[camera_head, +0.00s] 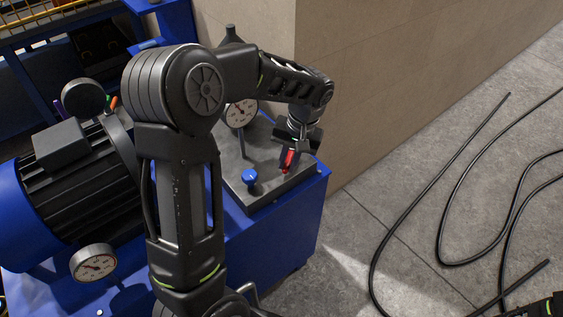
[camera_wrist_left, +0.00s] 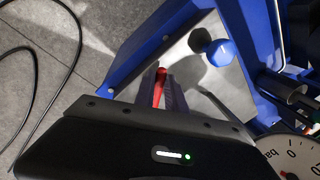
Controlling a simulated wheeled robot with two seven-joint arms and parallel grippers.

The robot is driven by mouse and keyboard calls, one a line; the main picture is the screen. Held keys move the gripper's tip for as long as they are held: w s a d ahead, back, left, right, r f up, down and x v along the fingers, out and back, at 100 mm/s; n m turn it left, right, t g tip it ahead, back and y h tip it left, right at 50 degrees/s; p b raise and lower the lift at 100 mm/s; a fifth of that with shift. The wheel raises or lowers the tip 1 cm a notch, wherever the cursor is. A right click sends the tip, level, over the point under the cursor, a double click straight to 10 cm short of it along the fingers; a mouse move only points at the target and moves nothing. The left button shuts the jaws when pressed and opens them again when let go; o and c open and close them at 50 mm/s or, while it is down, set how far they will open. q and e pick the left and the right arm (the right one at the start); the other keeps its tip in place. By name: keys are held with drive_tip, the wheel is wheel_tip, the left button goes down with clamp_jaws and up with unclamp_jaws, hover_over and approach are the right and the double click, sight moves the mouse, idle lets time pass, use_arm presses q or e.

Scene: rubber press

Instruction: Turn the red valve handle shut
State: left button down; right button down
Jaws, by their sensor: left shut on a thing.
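The red valve handle (camera_head: 287,162) is a small bar near the right end of the blue machine's grey top plate (camera_head: 236,186). My left gripper (camera_head: 290,157) reaches down to it from above and is shut on it. In the left wrist view the red handle (camera_wrist_left: 158,87) shows between the dark fingers of the left gripper (camera_wrist_left: 168,92). The valve body under the handle is mostly hidden by the fingers. My right gripper is not seen; only a dark piece, perhaps of my right arm, shows at the bottom right corner of the head view.
A blue knob (camera_head: 250,177) stands on the plate left of the handle. A dial gauge (camera_head: 240,113) stands behind it, and another gauge (camera_head: 94,264) is at front left. A ribbed motor (camera_head: 80,185) is at left. A beige wall (camera_head: 400,70) stands close behind. Black hoses (camera_head: 440,215) lie on the floor.

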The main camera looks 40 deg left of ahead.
use_arm(q)
drive_tip(key=w+d+n+g+h+p, duration=0.1)
drive_tip(key=w+d+n, duration=0.3)
drive_tip(key=n, duration=0.6)
drive_tip(key=shift+w+n+p, duration=0.4)
drive_tip(key=shift+w, duration=0.1)
drive_tip(key=shift+r, duration=0.1)
drive_tip(key=c, duration=1.4)
unclamp_jaws()
drive_tip(key=r, duration=0.2)
drive_tip(key=w+r, duration=0.1)
drive_tip(key=r, duration=0.4)
drive_tip(key=shift+w+d+r, duration=0.2)
drive_tip(key=shift+w+r, duration=0.05)
drive_tip(key=shift+r, duration=0.05)
